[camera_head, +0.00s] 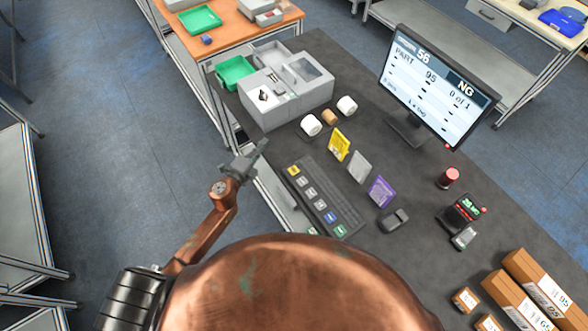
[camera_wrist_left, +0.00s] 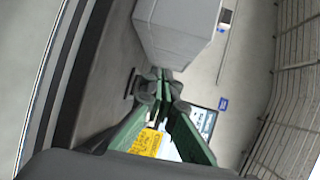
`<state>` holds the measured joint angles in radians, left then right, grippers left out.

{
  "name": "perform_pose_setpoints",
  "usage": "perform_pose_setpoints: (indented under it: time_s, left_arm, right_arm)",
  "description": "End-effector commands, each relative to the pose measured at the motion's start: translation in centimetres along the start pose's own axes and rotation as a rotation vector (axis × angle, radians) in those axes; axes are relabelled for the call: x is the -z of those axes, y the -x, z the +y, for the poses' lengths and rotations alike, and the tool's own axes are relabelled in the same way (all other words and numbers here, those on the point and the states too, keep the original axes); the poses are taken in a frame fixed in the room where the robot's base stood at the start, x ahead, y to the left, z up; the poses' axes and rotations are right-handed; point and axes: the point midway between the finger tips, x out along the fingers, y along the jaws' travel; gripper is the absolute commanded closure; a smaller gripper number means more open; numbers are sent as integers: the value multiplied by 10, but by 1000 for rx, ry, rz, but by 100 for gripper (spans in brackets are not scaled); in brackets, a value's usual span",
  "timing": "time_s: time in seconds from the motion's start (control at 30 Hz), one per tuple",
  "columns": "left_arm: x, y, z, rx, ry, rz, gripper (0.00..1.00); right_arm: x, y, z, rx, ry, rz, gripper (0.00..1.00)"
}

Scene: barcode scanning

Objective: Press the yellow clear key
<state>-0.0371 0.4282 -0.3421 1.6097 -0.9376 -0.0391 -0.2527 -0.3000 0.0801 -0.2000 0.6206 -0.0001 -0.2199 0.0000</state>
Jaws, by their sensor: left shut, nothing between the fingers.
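The yellow clear key (camera_head: 293,170) is the topmost coloured key on a dark keypad (camera_head: 325,195) lying along the table's left edge. My left gripper (camera_head: 262,146) is up and left of the keypad, apart from the yellow key in the picture. In the left wrist view its green fingers (camera_wrist_left: 161,78) are shut with nothing held, and a yellow card (camera_wrist_left: 150,143) shows between them. I cannot make out the yellow key in the wrist view. My right gripper is not in view.
A grey machine (camera_head: 283,112), white rolls (camera_head: 311,125), a yellow card stand (camera_head: 339,145), a purple card stand (camera_head: 381,191) and a dark mouse-like device (camera_head: 395,221) are near the keypad. A monitor (camera_head: 437,85) stands behind. Boxes (camera_head: 519,300) are at lower right.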

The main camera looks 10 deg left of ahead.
Motion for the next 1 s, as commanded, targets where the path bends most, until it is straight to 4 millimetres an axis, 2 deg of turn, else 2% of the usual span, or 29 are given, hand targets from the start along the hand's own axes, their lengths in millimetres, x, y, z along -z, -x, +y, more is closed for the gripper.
perform_pose_setpoints:
  time_s: [0.03, 0.1, 0.17, 0.3, 0.43, 0.5, 0.53, 0.6, 0.67, 0.8, 0.9, 1.0]
  left_arm:
    - [13, -3, -25, 37, -77, 44, 100]
    - [36, -5, -55, 86, -192, 109, 100]
    - [57, -5, -79, 129, -300, 165, 100]
    - [114, 4, -128, 233, -592, 311, 100]
    - [174, 23, -156, 334, -968, 474, 100]
    - [203, 36, -154, 376, -1236, 578, 100]
    - [210, 40, -150, 385, -1350, 618, 100]
    - [216, 47, -133, 383, -1604, 704, 100]
    - [210, 50, -117, 361, -1805, 766, 100]
    - [175, 46, -90, 260, -2170, 863, 100]
    - [152, 43, -81, 193, -2315, 895, 100]
    - [140, 41, -78, 157, -2384, 908, 100]
  right_arm:
    - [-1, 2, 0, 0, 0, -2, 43]
    - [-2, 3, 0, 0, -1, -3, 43]
    - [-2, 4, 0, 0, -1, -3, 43]
    - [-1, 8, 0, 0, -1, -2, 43]
    - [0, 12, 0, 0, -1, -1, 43]
    - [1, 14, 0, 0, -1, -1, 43]
    - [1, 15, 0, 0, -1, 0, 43]
    - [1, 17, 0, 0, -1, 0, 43]
    - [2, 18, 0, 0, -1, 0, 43]
    - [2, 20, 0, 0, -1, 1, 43]
    - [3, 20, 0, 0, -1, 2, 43]
    - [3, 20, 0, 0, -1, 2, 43]
